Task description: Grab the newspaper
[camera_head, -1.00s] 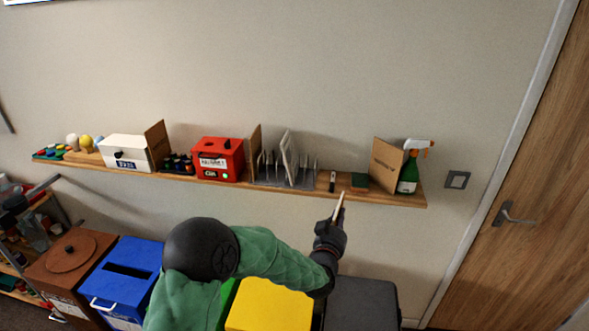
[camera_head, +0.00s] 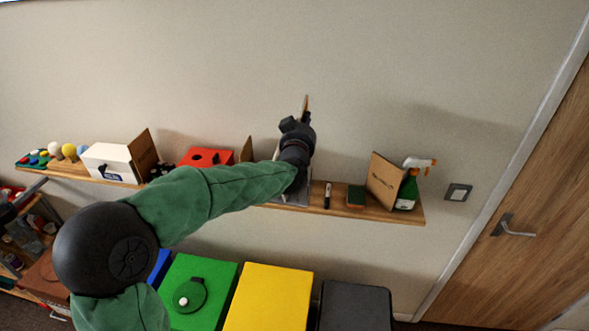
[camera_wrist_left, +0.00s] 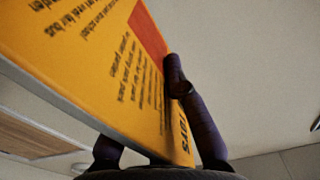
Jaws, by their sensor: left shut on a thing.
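My left gripper (camera_head: 300,122) is raised in front of the wire rack (camera_head: 290,199) on the wall shelf. It is shut on a flat yellow printed item (camera_wrist_left: 85,50), which looks like a book with an orange-red patch, dark text and a pale edge. In the head view only a thin brownish strip of this item (camera_head: 305,103) shows above the gripper. No newspaper can be clearly made out. Most of the rack, and whatever stands in it, is hidden behind my left arm. My right gripper is out of view.
The narrow wooden shelf (camera_head: 335,208) also carries a white box (camera_head: 108,163), a red box (camera_head: 205,157), a marker (camera_head: 327,195), a sponge (camera_head: 356,196), and a spray bottle (camera_head: 407,190). Below stand green (camera_head: 215,275), yellow (camera_head: 268,297) and black (camera_head: 355,305) bins. A door (camera_head: 535,220) is at right.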

